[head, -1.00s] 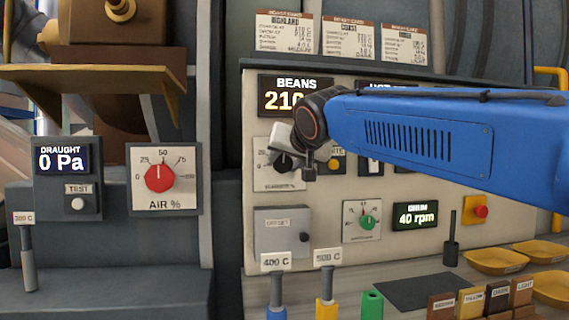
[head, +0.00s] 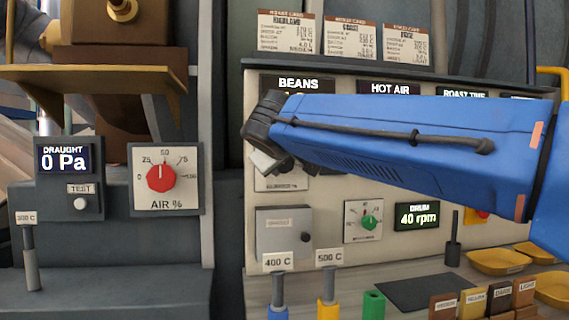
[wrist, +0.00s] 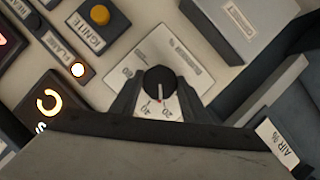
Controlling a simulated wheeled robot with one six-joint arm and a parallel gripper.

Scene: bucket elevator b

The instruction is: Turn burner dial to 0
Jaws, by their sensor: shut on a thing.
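The burner dial is a black round knob (wrist: 160,80) with a pale pointer line, on a white scale plate (wrist: 190,68). In the wrist view its pointer, red at the tip, points down between the marks 20 and 40. My gripper (wrist: 160,92) has a dark finger on each side of the knob and is shut on it. In the head view the knob and fingertips are hidden behind my blue arm. Only the lower part of the scale plate (head: 278,183) shows there.
In the wrist view a yellow IGNITE button (wrist: 100,14) and a lit FLAME lamp (wrist: 78,70) sit near the dial. A protruding grey box (head: 284,232) is below it. The red AIR % dial (head: 160,177) stands on the panel to the left.

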